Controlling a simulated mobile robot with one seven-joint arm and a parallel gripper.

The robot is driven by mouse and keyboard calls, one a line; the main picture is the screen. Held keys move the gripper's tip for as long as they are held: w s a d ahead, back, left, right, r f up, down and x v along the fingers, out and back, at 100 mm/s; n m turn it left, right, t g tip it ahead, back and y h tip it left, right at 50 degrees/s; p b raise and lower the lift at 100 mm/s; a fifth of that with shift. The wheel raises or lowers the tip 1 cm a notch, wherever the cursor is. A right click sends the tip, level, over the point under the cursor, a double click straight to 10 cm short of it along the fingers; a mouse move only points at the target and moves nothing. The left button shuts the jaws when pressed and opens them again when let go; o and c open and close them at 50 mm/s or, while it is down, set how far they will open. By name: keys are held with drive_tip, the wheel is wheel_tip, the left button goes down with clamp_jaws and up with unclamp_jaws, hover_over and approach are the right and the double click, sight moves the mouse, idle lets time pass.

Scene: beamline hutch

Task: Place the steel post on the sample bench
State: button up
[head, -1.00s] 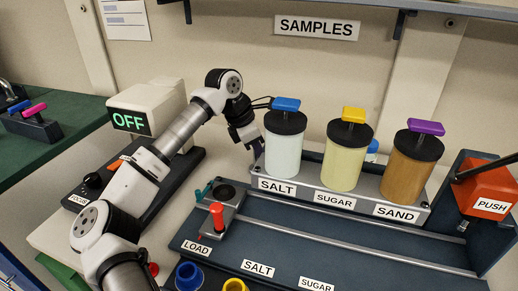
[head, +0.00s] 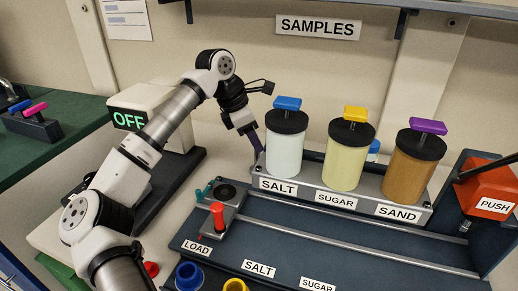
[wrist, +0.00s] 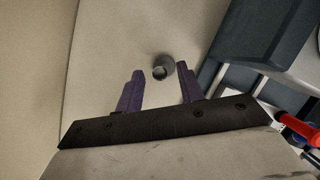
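The steel post (wrist: 162,67) looks like a small grey cylinder standing on the pale bench top (wrist: 115,50) in the wrist view. It is near the tips of my gripper (wrist: 161,80), toward the right finger. The two purple fingers are apart, and nothing is visibly clamped between them. In the head view my gripper (head: 256,150) points down behind the left end of the salt, sugar and sand rack. The post cannot be made out there, and the rack hides the lower fingertips.
The rack of jars (head: 343,200) stands just right of my gripper. The dark rail unit with a red-handled LOAD slide (head: 218,217) is in front. A white box reading OFF (head: 150,100) stands to the left. A shelf (head: 350,6) runs along the wall above.

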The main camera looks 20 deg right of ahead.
drive_tip(key=v, duration=0.7)
drive_tip(key=shift+r, duration=0.35)
drive_tip(key=shift+a, duration=0.15)
